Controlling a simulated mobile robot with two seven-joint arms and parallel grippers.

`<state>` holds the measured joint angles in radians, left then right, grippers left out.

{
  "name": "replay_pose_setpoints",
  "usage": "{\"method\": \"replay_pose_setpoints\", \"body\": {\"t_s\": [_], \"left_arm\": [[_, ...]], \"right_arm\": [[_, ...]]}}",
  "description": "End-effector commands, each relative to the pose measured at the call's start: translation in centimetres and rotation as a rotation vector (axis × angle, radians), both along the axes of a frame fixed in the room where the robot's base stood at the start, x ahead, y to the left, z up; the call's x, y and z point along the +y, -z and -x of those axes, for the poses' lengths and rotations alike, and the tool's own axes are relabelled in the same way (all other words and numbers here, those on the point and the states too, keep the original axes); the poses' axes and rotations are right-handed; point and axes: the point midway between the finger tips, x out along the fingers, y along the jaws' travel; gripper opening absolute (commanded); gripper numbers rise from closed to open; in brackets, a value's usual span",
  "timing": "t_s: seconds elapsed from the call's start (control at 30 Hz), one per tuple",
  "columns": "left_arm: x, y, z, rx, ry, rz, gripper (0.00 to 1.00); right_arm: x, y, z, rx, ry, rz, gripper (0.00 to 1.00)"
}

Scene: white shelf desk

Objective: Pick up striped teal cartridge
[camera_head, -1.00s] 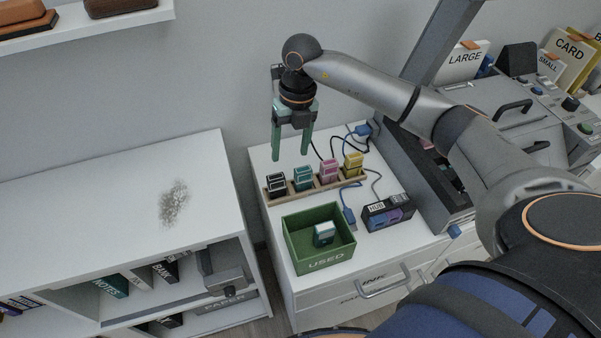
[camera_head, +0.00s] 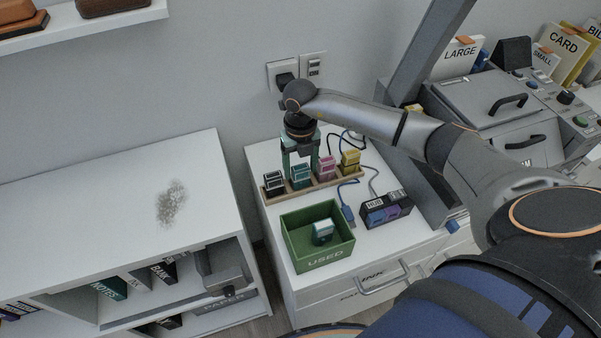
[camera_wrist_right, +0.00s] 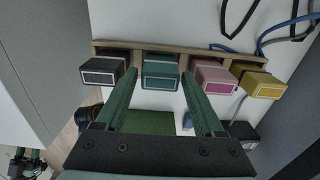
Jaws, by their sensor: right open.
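The teal cartridge (camera_head: 301,178) stands in the wooden rack (camera_head: 327,184), between a black and a pink one; it also shows in the right wrist view (camera_wrist_right: 160,72). I cannot make out stripes clearly. My right gripper (camera_head: 300,166) is open and points down over the rack. In the wrist view its green fingers (camera_wrist_right: 159,76) reach toward either side of the teal cartridge, with nothing gripped. Another teal and white cartridge (camera_head: 322,231) lies in the green USED bin (camera_head: 326,259). A small green and dark shape (camera_wrist_right: 25,160) at the wrist view's lower left looks like my left gripper; its jaws are unclear.
The black (camera_head: 273,181), pink (camera_head: 326,167) and yellow (camera_head: 350,161) cartridges stand close beside in the rack. A dark hub (camera_head: 386,211) with cables is to the right. A large grey machine (camera_head: 492,105) stands further right. The white shelf top (camera_head: 90,210) at left is mostly bare.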

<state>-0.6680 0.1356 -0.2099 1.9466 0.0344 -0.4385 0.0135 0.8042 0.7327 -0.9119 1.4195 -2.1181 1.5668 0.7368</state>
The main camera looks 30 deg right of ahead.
Motion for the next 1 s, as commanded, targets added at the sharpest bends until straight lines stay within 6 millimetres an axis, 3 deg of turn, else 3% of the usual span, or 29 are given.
{"method": "replay_pose_setpoints", "body": {"t_s": [0.1,0.37,1.0], "left_arm": [[0.03,0.08,-0.05,-0.001,-0.001,0.000,0.50],[0.08,-0.05,-0.39,-0.006,-0.001,-0.001,0.50],[0.13,-0.04,-0.45,-0.006,-0.003,-0.002,0.50]], "right_arm": [[-0.04,1.09,-0.01,0.000,0.001,0.001,0.70],[-0.05,1.26,-0.05,-0.002,0.000,0.001,0.69],[-0.05,1.20,-0.06,-0.002,0.000,0.000,0.00]]}}
